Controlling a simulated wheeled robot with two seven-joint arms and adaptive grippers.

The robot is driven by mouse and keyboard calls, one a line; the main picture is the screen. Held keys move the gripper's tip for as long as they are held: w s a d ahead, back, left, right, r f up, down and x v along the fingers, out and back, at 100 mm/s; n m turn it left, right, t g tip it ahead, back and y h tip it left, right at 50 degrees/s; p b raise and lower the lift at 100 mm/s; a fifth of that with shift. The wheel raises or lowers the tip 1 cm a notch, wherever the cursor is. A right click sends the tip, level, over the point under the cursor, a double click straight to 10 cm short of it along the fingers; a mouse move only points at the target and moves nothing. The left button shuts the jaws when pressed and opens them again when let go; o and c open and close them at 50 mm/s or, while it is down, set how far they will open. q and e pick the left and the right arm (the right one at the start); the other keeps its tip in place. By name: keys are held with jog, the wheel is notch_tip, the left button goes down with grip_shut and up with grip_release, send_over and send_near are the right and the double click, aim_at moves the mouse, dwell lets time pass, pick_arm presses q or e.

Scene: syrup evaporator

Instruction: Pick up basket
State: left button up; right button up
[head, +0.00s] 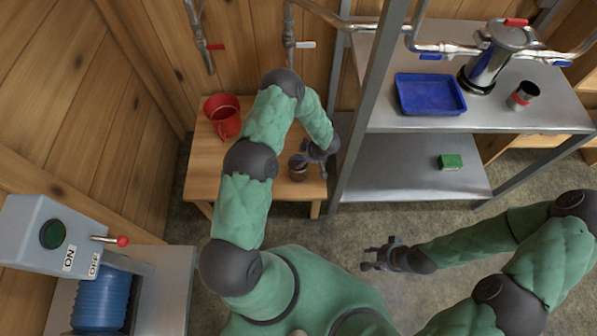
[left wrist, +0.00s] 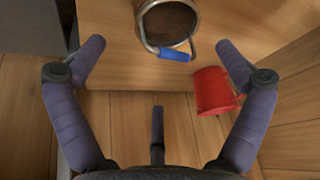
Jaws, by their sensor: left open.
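The basket (head: 297,172) looks like a small brown round container on the wooden table. In the left wrist view the basket (left wrist: 168,22) has a dark brown filling, a metal bail and a blue grip (left wrist: 174,55) hanging toward me. My left gripper (head: 308,160) is right by the basket at the table's right side. In the left wrist view its fingers (left wrist: 156,48) are spread wide and empty, with the basket ahead between the tips, apart from them. My right gripper (head: 370,258) hangs over the floor, its fingers apart and nothing in them.
A red mug-like pot (head: 222,115) stands at the table's (head: 257,180) left; it also shows in the left wrist view (left wrist: 213,91). A metal rack post (head: 366,120) rises close right of my left gripper. The rack holds a blue tray (head: 430,94) and a green block (head: 450,161).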

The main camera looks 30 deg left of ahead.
aim_at(299, 163)
pick_arm(q)
jog(key=shift+w+a+f+n+g+b, duration=0.25)
jog(key=shift+a+f+n+g+b, duration=0.25)
jog(key=shift+f+n, duration=0.3)
jog(key=shift+w+a+f+n, duration=0.15)
jog(key=shift+a+f+n, duration=0.1)
jog(key=shift+n, duration=0.25)
jog(key=shift+w+d+f+n+g+b, duration=0.2)
jog(key=shift+f+n+g+b, duration=0.15)
jog(key=shift+n+g, duration=0.3)
jog(key=shift+f, duration=0.15)
jog(key=shift+b+x, duration=0.55)
jog(key=shift+x, duration=0.6)
jog(key=b+x, duration=0.1)
jog(key=x, duration=0.1)
jog(key=b+x, duration=0.1)
jog(key=x, duration=0.1)
jog(key=shift+s+d, duration=0.2)
jog(key=shift+s, duration=0.15)
jog(key=shift+a+f+b, duration=0.25)
jog(key=shift+f+b, duration=0.05)
jog(key=shift+f, duration=0.2)
jog(key=shift+r, duration=0.1)
jog(key=c, duration=1.1)
